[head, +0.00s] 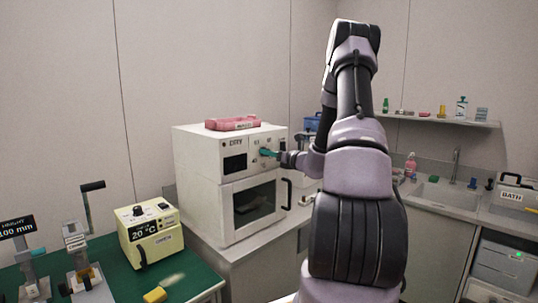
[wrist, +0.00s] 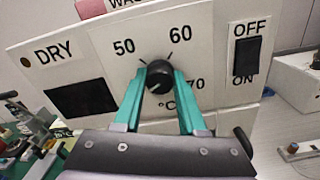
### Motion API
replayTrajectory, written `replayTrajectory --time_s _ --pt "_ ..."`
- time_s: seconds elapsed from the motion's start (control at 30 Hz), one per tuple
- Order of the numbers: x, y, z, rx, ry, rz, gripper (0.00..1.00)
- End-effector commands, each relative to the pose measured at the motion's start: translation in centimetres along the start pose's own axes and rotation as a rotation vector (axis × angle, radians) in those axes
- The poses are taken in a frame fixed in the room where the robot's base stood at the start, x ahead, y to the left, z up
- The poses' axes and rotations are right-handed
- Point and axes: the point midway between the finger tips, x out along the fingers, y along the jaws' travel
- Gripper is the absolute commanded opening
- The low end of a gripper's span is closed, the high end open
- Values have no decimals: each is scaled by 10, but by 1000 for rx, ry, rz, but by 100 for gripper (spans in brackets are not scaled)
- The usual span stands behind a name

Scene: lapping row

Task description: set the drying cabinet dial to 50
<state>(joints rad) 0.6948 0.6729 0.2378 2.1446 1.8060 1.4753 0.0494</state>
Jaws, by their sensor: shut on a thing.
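The drying cabinet (head: 205,185) is a white box on a counter, with a windowed door below a control panel. In the wrist view its panel (wrist: 105,45) reads DRY. The black round dial (wrist: 160,78) sits between the two teal fingers of my gripper (wrist: 159,73), which is shut on it from both sides. Labels 50, 60 and 70 stand around the dial, with 50 at its upper left and 60 at its upper right. I cannot tell for sure which mark the dial points to. In the head view my gripper (head: 268,153) reaches the panel and hides most of the dial.
An OFF/ON rocker switch (wrist: 247,56) is right of the dial, and a dark blank display (wrist: 82,97) is left. A pink item (head: 232,124) lies on the cabinet. A cream 20 °C unit (head: 150,235) stands on the green bench at left. A sink (head: 445,195) is at right.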

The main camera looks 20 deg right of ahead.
Motion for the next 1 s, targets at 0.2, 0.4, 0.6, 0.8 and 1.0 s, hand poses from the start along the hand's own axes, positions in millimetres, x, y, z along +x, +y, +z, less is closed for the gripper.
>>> replayTrajectory --time_s 0.2,0.4,0.6,0.8,1.0 --pt "0 0 0 169 0 0 0" --pt "0 -1 0 359 1 0 0" --pt "0 -2 0 550 1 -1 0" --pt "0 -2 -1 740 1 -1 0" --pt "0 -2 -1 923 1 -1 0"
